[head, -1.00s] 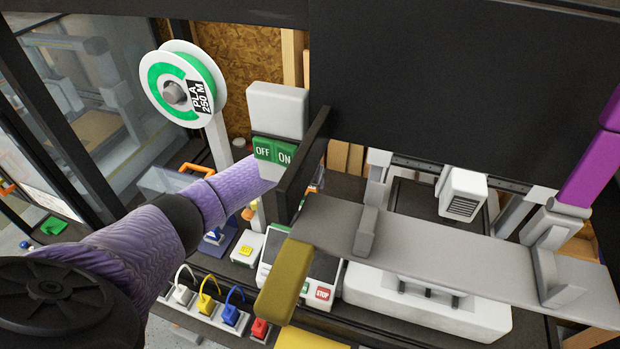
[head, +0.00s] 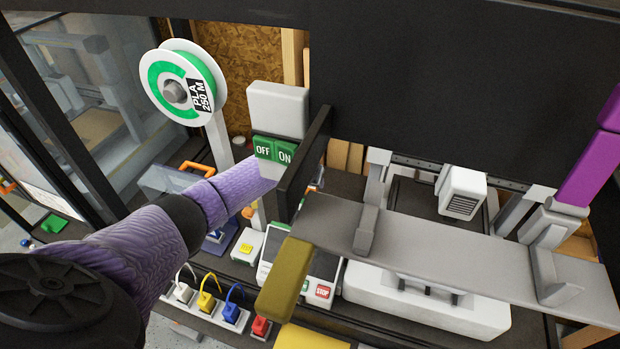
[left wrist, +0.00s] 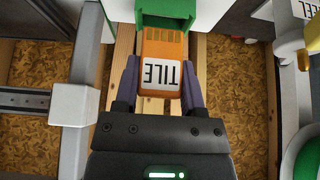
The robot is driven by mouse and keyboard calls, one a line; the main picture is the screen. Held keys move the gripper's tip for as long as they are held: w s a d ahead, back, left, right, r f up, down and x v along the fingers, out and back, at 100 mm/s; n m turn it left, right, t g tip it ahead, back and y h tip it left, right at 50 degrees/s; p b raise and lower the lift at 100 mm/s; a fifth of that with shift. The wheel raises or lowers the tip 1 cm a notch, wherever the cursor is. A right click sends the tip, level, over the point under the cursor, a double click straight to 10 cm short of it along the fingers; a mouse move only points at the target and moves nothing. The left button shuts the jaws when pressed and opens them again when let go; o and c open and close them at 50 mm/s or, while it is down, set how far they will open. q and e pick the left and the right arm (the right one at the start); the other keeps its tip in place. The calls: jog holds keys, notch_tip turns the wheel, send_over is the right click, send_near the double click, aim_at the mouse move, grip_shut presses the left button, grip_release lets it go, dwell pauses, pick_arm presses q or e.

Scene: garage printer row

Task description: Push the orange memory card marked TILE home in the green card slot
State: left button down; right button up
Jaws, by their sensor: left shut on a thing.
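The orange memory card (left wrist: 160,62) is marked TILE, the letters upside down in the left wrist view. My left gripper (left wrist: 155,90) is shut on it, one finger at each side edge. The card's contact end points at the green card slot (left wrist: 186,14) at the top of that view. That end is at the slot's mouth, with the contacts still showing; I cannot tell whether its edge is inside. My right gripper is not in view.
A filament spool (head: 180,85) stands behind. Several coloured plugs (head: 230,313) are below my arm. A grey shelf (head: 440,250) spans the right.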

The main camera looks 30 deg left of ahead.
pick_arm(q)
jog(key=shift+f+b, duration=0.75)
jog(key=shift+f, duration=0.45)
jog(key=shift+c, duration=0.5)
grip_release()
jog(key=shift+p+v, duration=1.25)
jog(key=shift+v, duration=0.55)
jog(key=s+d+p, duration=0.2)
jog(key=s, duration=0.9)
jog(key=shift+s+d+f+p, duration=0.2)
jog(key=shift+s+d+p, duration=0.05)
jog(key=shift+d+p, duration=0.15)
jog(key=shift+f, duration=0.1)
